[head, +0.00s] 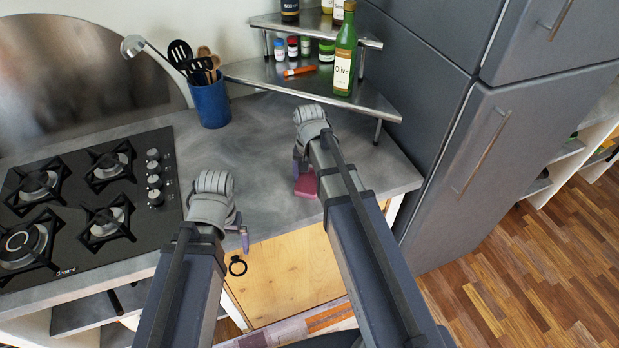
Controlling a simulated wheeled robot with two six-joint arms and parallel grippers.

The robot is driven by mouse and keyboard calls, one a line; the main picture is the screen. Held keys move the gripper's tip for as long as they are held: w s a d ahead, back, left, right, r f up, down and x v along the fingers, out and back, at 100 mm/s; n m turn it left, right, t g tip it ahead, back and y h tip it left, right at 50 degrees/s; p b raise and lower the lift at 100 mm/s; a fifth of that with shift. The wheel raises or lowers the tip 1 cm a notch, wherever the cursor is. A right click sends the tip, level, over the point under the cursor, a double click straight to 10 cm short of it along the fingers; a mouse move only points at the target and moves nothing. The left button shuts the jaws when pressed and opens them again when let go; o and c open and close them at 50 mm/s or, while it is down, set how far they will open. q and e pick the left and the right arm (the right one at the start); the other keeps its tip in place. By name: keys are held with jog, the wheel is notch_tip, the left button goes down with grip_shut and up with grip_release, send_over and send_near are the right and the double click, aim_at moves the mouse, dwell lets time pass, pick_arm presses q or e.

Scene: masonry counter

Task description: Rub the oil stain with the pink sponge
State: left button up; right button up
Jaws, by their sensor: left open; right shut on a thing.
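The pink sponge (306,186) is at the front right of the grey counter, partly hidden by my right arm. My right gripper (299,168) is shut on it, pointing down at the counter. I cannot tell whether the sponge touches the counter top. My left gripper (241,238) is open and empty, at the counter's front edge, left of the sponge. I cannot make out the oil stain clearly; the counter has mottled grey shading, and my arms hide part of it.
A gas hob (84,198) fills the counter's left. A blue utensil pot (210,102) stands at the back. A metal corner shelf (310,86) holds a green olive oil bottle (345,52) and small jars. A dark fridge (480,150) stands at right. The middle counter is clear.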

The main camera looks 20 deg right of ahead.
jog(key=shift+w+d, duration=0.15)
jog(key=shift+d, duration=1)
jog(key=shift+w+d, duration=0.1)
jog(key=shift+d, duration=1)
jog(key=shift+d, duration=0.15)
jog(key=shift+w+d, duration=0.1)
jog(key=shift+d, duration=1.75)
jog(key=shift+f, duration=0.1)
jog(key=shift+f, duration=0.1)
jog(key=shift+c, duration=0.6)
jog(key=shift+a, duration=2.2)
